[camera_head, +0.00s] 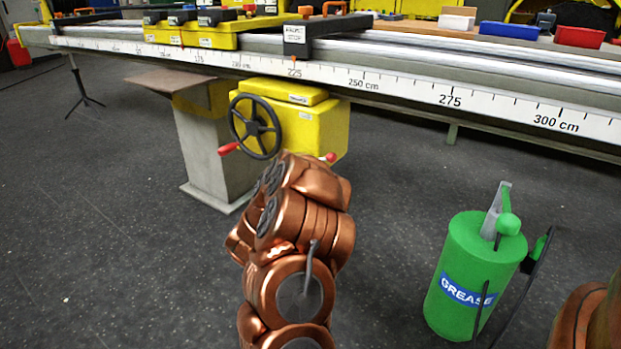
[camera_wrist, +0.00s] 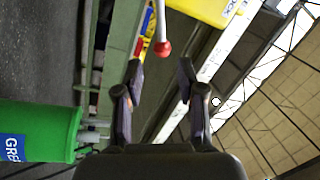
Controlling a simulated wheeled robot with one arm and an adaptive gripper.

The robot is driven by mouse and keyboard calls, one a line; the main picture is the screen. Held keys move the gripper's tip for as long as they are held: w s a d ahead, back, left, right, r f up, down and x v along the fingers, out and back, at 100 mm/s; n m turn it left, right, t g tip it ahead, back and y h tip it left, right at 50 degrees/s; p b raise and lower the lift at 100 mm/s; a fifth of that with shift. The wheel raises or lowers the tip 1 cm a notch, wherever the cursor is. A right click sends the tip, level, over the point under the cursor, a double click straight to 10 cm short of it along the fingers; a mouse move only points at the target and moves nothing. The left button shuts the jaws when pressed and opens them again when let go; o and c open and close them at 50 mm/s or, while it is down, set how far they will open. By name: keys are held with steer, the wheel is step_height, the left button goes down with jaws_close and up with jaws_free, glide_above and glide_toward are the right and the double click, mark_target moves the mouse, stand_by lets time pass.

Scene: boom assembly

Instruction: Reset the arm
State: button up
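My copper arm stands in the lower middle of the head view, in front of the yellow carriage housing. My gripper (camera_wrist: 160,75) shows in the wrist view, with its two dark fingers apart and nothing held between them. In the head view the gripper is hidden behind the arm links. A red knob (camera_wrist: 163,48) on a pale rod appears just beyond the fingertips in the wrist view. I cannot tell how far away it is. A red knob (camera_head: 330,157) also shows beside the top of my arm in the head view.
A black handwheel (camera_head: 256,127) sits on the yellow housing (camera_head: 314,125) under the long scaled rail (camera_head: 370,82). A green grease canister (camera_head: 473,270) stands at the right; it also shows in the wrist view (camera_wrist: 50,118). Open dark floor (camera_head: 90,250) lies at the left.

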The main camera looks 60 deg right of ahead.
steer(key=shift+a+f, duration=0.1)
steer(key=shift+a, duration=0.4)
